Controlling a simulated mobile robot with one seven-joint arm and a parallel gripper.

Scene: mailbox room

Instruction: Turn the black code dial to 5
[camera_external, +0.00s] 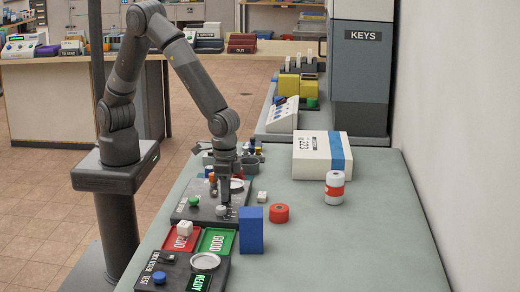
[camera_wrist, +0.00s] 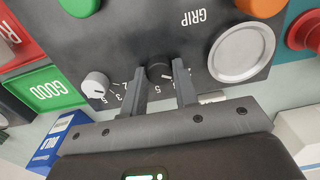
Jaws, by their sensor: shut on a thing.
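The black code dial (camera_wrist: 158,72) sits on the dark GRIP panel (camera_wrist: 140,42), which appears upside down in the wrist view. My gripper (camera_wrist: 160,68) has one finger on each side of the dial and is shut on it. A short white mark shows on the dial, pointing to the lower right in the wrist view. Some scale numbers show near the left finger; others are hidden by the fingers, so I cannot tell which number the mark meets. In the external view my gripper (camera_external: 225,204) reaches down to the panel (camera_external: 191,214), and the dial is too small to make out.
A white dial (camera_wrist: 95,85) and a silver dish (camera_wrist: 238,52) flank the black dial. A blue box (camera_external: 251,230) stands close to my gripper, with a red roll (camera_external: 279,213) beyond it. The green GOOD tray (camera_external: 216,240) lies in front of the panel.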

